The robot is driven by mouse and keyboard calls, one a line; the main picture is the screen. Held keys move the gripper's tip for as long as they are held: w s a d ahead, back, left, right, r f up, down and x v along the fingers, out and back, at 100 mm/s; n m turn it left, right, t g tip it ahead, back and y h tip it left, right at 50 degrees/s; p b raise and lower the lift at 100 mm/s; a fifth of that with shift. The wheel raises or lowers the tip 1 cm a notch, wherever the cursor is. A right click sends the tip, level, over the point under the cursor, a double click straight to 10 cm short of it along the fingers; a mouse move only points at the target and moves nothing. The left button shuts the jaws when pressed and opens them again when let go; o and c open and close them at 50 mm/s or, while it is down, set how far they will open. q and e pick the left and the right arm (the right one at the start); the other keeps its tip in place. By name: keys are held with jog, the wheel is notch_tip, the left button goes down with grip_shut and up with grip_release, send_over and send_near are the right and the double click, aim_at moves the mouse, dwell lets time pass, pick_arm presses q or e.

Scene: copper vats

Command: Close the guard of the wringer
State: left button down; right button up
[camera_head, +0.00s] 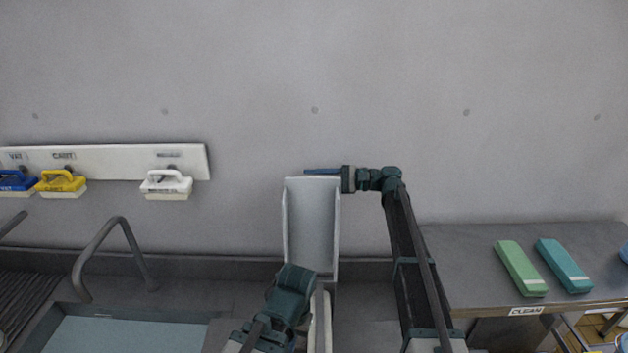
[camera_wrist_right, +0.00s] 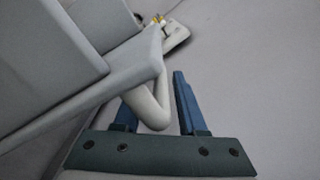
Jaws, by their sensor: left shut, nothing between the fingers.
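The wringer's guard (camera_head: 311,222) is a pale grey, tray-like panel with raised side edges, standing upright against the wall in the head view. My right gripper (camera_head: 322,171) is at its top edge, with its blue fingers pointing left. In the right wrist view, the guard (camera_wrist_right: 45,60) fills the left side. There, my right gripper (camera_wrist_right: 158,108) has its fingers spread apart, with a pale rounded bar (camera_wrist_right: 152,112) between them. My left gripper (camera_head: 291,343) is low, below the guard, shut and empty; its fingers are mostly hidden by its own arm. The wringer's lower part is largely hidden.
A wall rack (camera_head: 110,160) at the left holds blue, yellow and white brushes. A basin (camera_head: 125,335) with a curved grey rail (camera_head: 105,250) lies below it. At the right, a metal table (camera_head: 460,255) holds green and teal blocks. The wall above is clear.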

grip_shut()
jog(key=shift+w+r, duration=0.1)
